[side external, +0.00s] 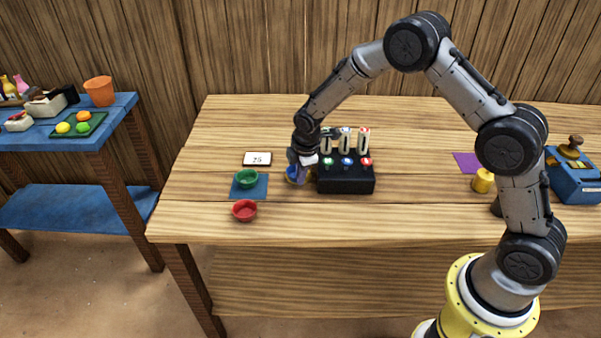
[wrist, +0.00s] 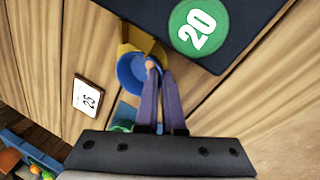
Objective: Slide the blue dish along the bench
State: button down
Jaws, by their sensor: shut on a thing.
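The blue dish (wrist: 132,78) shows in the wrist view at the fingertips, beside the black box. In the side view the blue dish (side external: 290,173) is mostly hidden behind my gripper (side external: 300,172). My gripper (wrist: 157,72) is shut on the near rim of the dish, its purple fingers reaching over the edge. A yellow thing (wrist: 127,46) lies against or under the dish; I cannot tell which. A green dish (side external: 247,179) sits on a blue mat (side external: 236,195) to the left, and a red dish (side external: 244,211) stands in front of it.
The black box (side external: 345,184) with coloured buttons stands close on the right. A card reading 25 (side external: 257,159) lies behind the green dish. A yellow cylinder (side external: 482,181), a purple sheet (side external: 466,162) and a blue device (side external: 574,181) are farther right. The bench front (side external: 330,220) is bare.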

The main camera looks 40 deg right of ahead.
aim_at(300, 213)
jog(key=shift+s+a+f, duration=0.1)
jog(key=shift+s+a, duration=1.75)
jog(key=shift+s, duration=0.2)
jog(key=shift+s+a, duration=1.85)
jog(key=shift+s, duration=0.2)
jog(key=c, duration=1)
grip_release()
jog(key=shift+o, duration=0.2)
jog(key=v, duration=1.4)
